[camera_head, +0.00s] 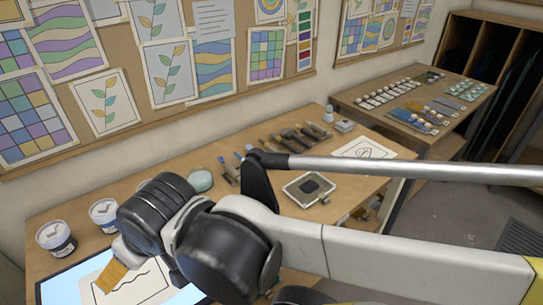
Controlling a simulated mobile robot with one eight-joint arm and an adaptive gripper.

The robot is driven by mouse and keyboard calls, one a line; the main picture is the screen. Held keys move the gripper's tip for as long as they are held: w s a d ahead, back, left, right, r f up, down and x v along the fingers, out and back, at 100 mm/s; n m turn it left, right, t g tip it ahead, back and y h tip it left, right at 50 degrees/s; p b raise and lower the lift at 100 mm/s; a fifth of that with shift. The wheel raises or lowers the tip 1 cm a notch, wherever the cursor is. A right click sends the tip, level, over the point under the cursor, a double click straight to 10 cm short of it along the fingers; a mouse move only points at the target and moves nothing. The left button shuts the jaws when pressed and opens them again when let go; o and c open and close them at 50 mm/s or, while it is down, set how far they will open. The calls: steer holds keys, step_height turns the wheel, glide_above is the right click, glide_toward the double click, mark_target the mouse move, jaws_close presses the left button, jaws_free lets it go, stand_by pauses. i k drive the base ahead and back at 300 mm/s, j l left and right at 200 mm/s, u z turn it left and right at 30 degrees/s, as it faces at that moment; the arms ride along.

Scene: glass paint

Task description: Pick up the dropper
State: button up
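I cannot pick out a dropper with certainty. A small pale bottle with a narrow top (328,114) stands at the far end of the worktable, near the wall; it is too small to tell whether it is the dropper. Several dark-handled tools (290,140) lie in a row beside it. My arm crosses the front of the view from the right, and its black joints hide part of the table.
Two paint jars (56,238) (104,214) stand at the left of the worktable. A lit panel (62,290) with a line drawing lies in front. A metal tray (325,200), a round teal lid (200,181) and a sheet (364,150) lie farther right. Another table (440,85) stands behind.

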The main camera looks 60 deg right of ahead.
mark_target(239, 157)
steer(key=z, duration=1.65)
